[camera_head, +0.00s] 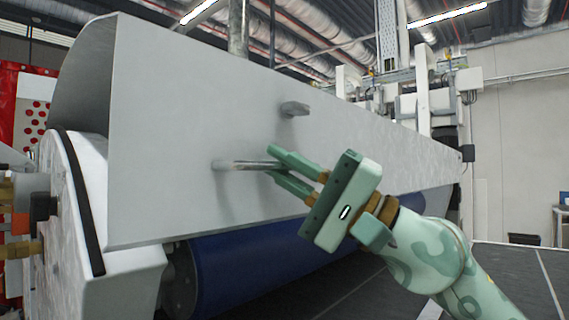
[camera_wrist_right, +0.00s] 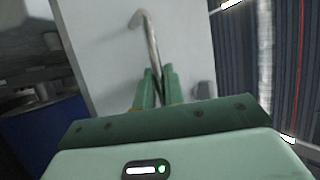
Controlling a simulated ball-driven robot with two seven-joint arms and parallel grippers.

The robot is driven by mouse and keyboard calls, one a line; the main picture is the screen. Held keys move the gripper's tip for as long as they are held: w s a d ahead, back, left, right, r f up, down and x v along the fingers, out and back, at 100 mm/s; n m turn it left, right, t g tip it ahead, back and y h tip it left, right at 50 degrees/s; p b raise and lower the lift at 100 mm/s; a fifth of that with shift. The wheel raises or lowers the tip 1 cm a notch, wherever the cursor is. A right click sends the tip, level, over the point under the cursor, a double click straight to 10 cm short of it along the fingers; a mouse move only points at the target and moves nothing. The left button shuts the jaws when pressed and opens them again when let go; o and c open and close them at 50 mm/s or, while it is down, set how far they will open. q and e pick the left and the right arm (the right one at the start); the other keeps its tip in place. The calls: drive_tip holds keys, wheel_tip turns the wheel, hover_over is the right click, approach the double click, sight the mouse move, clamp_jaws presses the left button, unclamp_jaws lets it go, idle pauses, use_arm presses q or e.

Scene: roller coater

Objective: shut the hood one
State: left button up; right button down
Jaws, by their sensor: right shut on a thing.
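The hood (camera_head: 170,120) is a large light-grey metal panel over the machine in the head view. A dark blue roller (camera_head: 270,255) shows below its lower edge. A round metal bar handle (camera_head: 238,165) stands out on the hood's front face. My right gripper (camera_head: 274,163) has its green fingers shut on the handle. In the right wrist view the bent handle (camera_wrist_right: 150,38) runs from the hood's face (camera_wrist_right: 98,50) down between the fingers (camera_wrist_right: 158,85). The fingers hide part of the bar. My left gripper is not in view.
A small grey knob (camera_head: 294,108) sits on the hood above the handle. The white machine end housing (camera_head: 125,270) with a black strip is at the left. White machine parts (camera_head: 430,103) stand behind the far end. Dark floor (camera_head: 510,270) is clear at the lower right.

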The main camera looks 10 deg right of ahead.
drive_tip(key=c, duration=1.8)
unclamp_jaws()
